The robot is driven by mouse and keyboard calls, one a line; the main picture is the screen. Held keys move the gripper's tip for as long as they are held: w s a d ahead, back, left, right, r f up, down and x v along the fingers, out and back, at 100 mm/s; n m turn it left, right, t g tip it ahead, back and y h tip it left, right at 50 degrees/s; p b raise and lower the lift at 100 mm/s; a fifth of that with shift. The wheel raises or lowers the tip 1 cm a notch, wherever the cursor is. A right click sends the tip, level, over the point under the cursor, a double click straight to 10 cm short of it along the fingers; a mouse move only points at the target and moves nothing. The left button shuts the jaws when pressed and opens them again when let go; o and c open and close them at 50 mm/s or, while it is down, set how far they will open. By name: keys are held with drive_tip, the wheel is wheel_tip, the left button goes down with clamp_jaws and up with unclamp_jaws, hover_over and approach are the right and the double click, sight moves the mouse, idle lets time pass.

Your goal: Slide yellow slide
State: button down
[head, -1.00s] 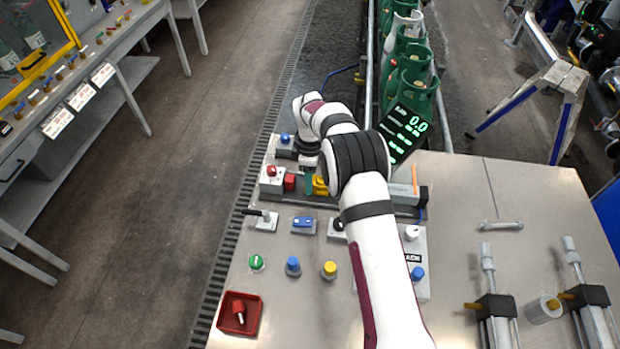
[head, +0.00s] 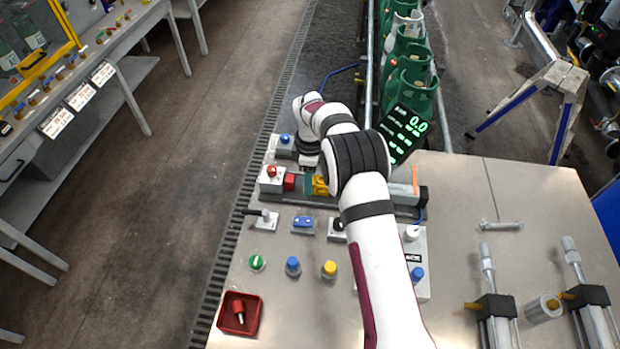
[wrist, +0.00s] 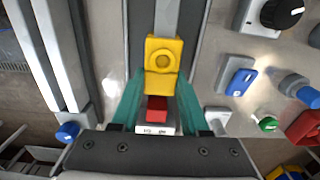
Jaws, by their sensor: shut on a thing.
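The yellow slide (head: 320,186) sits on a grey rail on the workbench, partly hidden by my arm in the head view. In the wrist view the yellow slide (wrist: 164,55) shows a round boss on its upper part. My gripper (wrist: 162,88) has a teal finger on each side of the slide's near end and is shut on it. In the head view this red block (head: 289,182) is left of the slide.
A grey box with a red button (head: 271,172) stands at the rail's left end. A lever switch (head: 265,217), a blue switch (head: 303,222) and several knobs lie in front. A red tray (head: 240,314) is at front left. Green gas cylinders (head: 410,85) stand behind the bench.

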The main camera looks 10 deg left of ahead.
idle(0.4)
drive_tip(key=shift+d, duration=1.7)
drive_tip(key=shift+c, duration=2)
unclamp_jaws()
wheel_tip(320, 180, up, 16)
drive_tip(key=shift+f, duration=0.1)
